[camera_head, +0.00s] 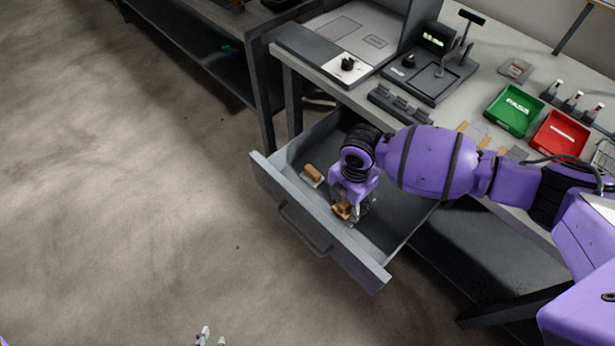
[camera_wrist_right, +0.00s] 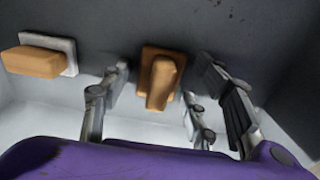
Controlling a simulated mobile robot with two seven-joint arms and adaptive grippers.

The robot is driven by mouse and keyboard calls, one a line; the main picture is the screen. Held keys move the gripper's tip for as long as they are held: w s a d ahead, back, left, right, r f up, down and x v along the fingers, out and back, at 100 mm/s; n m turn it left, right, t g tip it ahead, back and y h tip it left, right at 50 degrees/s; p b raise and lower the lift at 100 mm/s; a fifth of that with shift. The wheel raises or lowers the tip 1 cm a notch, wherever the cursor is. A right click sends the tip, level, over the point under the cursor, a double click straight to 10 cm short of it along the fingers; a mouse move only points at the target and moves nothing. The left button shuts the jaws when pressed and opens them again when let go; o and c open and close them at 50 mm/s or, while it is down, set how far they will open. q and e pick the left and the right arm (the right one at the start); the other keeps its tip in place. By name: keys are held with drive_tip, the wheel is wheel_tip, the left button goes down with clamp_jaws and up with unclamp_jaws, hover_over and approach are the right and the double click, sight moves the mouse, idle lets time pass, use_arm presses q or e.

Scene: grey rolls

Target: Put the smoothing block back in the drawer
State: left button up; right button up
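An orange-brown wooden block with a raised grip, likely the smoothing block (camera_wrist_right: 160,80), lies in the open grey drawer (camera_head: 286,191). The block also shows in the head view (camera_head: 342,210), partly hidden by my right gripper. My right gripper (camera_head: 352,214) points down into the drawer. In the right wrist view its fingers (camera_wrist_right: 152,106) stand apart on either side of the block, with a gap visible on the left; contact on the right is unclear. Only the pale fingertips of my left gripper (camera_head: 212,338) show at the bottom edge, apart and empty, over the floor.
A second block with an orange-brown grip on a pale base (camera_head: 313,175) lies in the drawer to the left; it also shows in the wrist view (camera_wrist_right: 38,58). Above, the table holds a green bin (camera_head: 514,110), a red bin (camera_head: 558,136) and a dark scale-like device (camera_head: 430,75).

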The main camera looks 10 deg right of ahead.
wheel_tip(320, 180, up, 12)
drive_tip(key=p, duration=0.1)
drive_tip(key=shift+r, duration=0.2)
idle(0.4)
idle(1.2)
